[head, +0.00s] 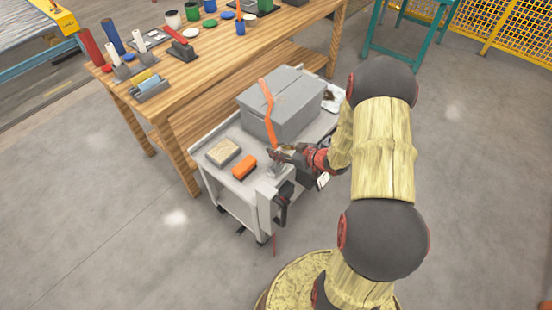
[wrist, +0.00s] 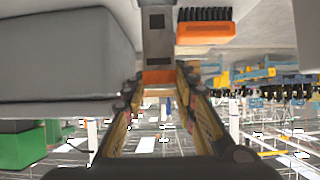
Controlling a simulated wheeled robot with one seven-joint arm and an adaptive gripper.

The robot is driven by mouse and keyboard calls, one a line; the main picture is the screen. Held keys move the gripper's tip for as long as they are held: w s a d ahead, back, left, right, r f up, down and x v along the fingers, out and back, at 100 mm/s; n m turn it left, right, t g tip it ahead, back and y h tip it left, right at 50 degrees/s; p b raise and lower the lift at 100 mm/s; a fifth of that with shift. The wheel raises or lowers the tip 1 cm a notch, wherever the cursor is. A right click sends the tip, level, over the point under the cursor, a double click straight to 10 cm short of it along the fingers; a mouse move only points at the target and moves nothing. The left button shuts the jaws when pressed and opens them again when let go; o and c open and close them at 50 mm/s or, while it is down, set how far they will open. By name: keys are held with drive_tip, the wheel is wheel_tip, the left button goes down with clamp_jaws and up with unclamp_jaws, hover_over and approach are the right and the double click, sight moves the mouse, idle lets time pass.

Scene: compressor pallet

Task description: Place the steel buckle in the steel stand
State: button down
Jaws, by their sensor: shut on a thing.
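My gripper (head: 277,155) is at the near edge of the cart top, shut on a slim piece with an orange strap (head: 267,105) rising from it; I take this to be the steel buckle. In the wrist view my gripper (wrist: 160,82) has its fingertips on either side of an orange and dark grey part (wrist: 157,77). A grey steel piece with dark square openings (wrist: 157,35) continues beyond the fingertips, probably the steel stand. In the head view a small grey shape (head: 278,170) is below the fingertips, mostly hidden. I cannot tell whether the buckle is seated in it.
A large grey box (head: 285,100) stands on the cart (head: 210,182), close behind the gripper. An orange brush (head: 244,167) and a tan block (head: 223,152) lie to the left. The wooden workbench (head: 215,60) behind holds tools and cups. Open floor lies to the right.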

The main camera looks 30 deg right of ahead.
drive_tip(key=f+b, duration=0.1)
drive_tip(key=f, duration=0.1)
drive_tip(key=w+f+b, duration=0.1)
drive_tip(key=f, duration=0.1)
drive_tip(key=shift+a+b, duration=0.15)
drive_tip(key=shift+b, duration=0.2)
drive_tip(key=c, duration=1.4)
unclamp_jaws()
drive_tip(key=shift+f, duration=0.15)
